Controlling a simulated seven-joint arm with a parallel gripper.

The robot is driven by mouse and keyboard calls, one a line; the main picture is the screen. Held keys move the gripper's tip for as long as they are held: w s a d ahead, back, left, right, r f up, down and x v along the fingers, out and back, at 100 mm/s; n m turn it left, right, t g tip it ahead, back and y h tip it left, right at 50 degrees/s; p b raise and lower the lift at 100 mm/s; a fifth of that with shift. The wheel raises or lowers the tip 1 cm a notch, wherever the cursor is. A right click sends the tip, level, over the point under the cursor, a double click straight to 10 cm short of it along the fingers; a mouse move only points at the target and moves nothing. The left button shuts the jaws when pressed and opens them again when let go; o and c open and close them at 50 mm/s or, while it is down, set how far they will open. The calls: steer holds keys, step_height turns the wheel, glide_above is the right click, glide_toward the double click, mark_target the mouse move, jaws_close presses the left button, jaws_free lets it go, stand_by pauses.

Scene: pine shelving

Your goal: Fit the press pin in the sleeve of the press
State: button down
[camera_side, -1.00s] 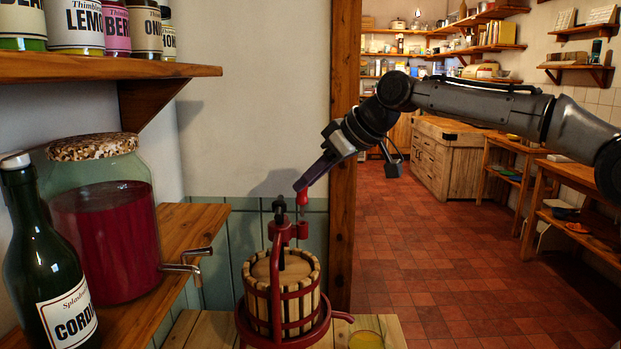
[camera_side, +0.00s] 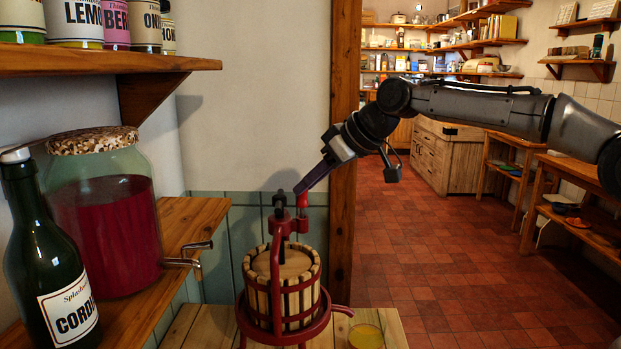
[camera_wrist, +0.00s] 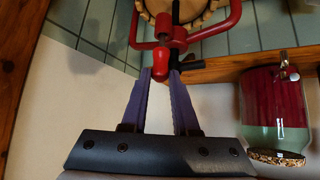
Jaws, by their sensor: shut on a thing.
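The red press pin (camera_side: 302,200) is held in the fingertips of my gripper (camera_side: 300,189). In the wrist view the pin (camera_wrist: 160,65) stands between the two purple fingers of the gripper (camera_wrist: 161,76). The wooden-slatted press (camera_side: 283,285) has a red frame. Its red sleeve (camera_side: 301,224), on the frame's right side, lies directly below the pin in the side view. The sleeve (camera_wrist: 163,25) also shows just beyond the pin in the wrist view. I cannot tell whether the pin's lower end touches or enters the sleeve.
The press's black screw (camera_side: 281,205) rises close left of the pin. A yellow glass (camera_side: 366,337) stands at the press's lower right. A large jar of red liquid (camera_side: 105,230) with a tap and a green bottle (camera_side: 45,260) are at left. The room to the right is open.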

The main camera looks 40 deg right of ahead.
steer(key=shift+f, duration=1.05)
steer(key=c, duration=0.6)
jaws_free()
steer(key=v, duration=1.3)
steer(key=shift+s+r, duration=0.25)
steer(key=shift+r, duration=0.05)
steer(key=shift+d, duration=0.1)
steer(key=s+f, duration=0.4)
steer(key=s, duration=0.5)
steer(key=s+d+f+m+g+h, duration=0.1)
steer(key=s+f, duration=0.5)
steer(key=f, duration=0.4)
steer(key=s+d+f+m+g+h, duration=0.1)
steer(key=s+f+g, duration=0.1)
steer(key=s+f, duration=0.5)
step_height(320, 180, down, 4)
steer(key=shift+r+m, duration=0.2)
steer(key=shift+m, duration=0.1)
